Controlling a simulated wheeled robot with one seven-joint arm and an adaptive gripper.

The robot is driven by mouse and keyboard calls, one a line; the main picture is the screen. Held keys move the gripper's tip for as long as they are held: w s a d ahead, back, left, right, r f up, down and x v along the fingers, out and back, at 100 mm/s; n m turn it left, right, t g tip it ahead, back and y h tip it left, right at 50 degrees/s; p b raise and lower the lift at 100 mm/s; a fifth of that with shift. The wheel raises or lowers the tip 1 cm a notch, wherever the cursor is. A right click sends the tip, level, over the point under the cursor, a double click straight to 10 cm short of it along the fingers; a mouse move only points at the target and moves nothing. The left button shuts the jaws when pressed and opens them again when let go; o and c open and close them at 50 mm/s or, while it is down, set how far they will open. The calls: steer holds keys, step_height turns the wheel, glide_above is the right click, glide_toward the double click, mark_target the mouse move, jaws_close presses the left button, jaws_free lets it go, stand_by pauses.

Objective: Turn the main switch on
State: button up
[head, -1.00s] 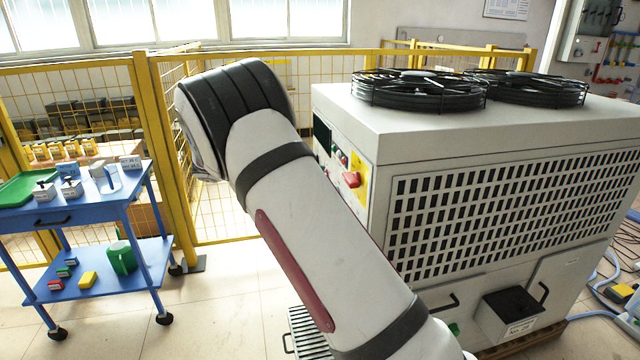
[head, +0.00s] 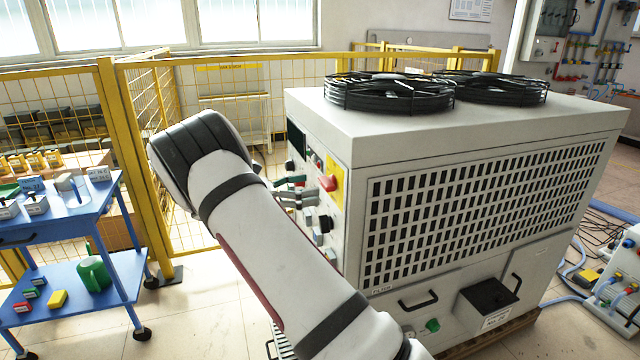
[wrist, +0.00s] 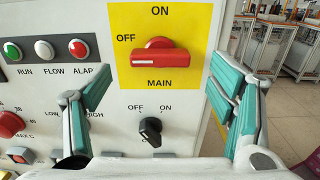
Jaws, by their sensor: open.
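The red main switch (wrist: 152,57) sits on a yellow plate (wrist: 190,20) on the machine's front panel. Its handle lies horizontal, towards the OFF mark, with ON printed above. In the head view the red handle (head: 328,183) shows at the panel's edge. My gripper (wrist: 160,90) is open and empty, with its teal fingers spread to either side below the switch, seemingly apart from it. In the head view my gripper (head: 292,190) shows partly behind my arm, close in front of the panel.
A small black OFF/ON knob (wrist: 151,130) is below the main switch. Indicator lamps (wrist: 45,50) and a red knob (wrist: 10,124) are to the left. Fans (head: 390,92) top the machine. A blue cart (head: 70,275) and yellow fence (head: 120,150) stand left.

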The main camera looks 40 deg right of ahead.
mark_target(322, 184)
steer(key=shift+x, duration=2.05)
steer(key=shift+c, duration=0.3)
steer(key=c, duration=1.1)
